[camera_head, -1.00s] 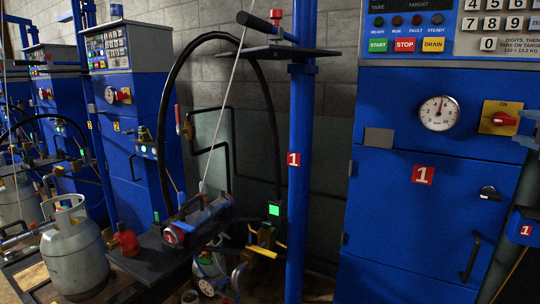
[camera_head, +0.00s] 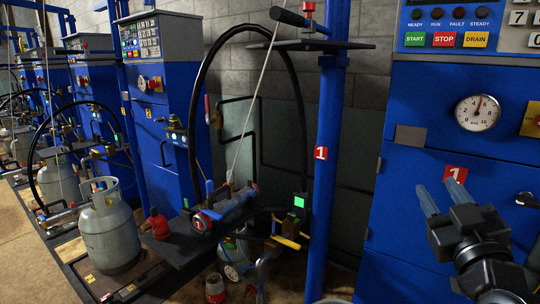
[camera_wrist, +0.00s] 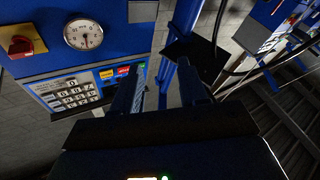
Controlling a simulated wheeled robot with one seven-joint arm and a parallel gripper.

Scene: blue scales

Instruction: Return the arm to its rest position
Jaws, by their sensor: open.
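My gripper (camera_head: 442,201) is in the lower right of the head view, in front of the blue cabinet (camera_head: 400,215) marked with a red number 1. Its two fingers point up and left, apart, with nothing between them. In the wrist view my gripper (camera_wrist: 163,85) also shows two spread dark fingers with an empty gap. No object touches it in either view. The rest of my arm runs out of the lower right of the head view.
A blue post (camera_head: 328,140) stands left of the cabinet and carries a dark shelf (camera_head: 310,45). A black hose (camera_head: 197,105) arches over a dark platform (camera_head: 180,250). A grey gas cylinder (camera_head: 108,232) stands at left. The floor (camera_head: 35,260) at lower left is bare.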

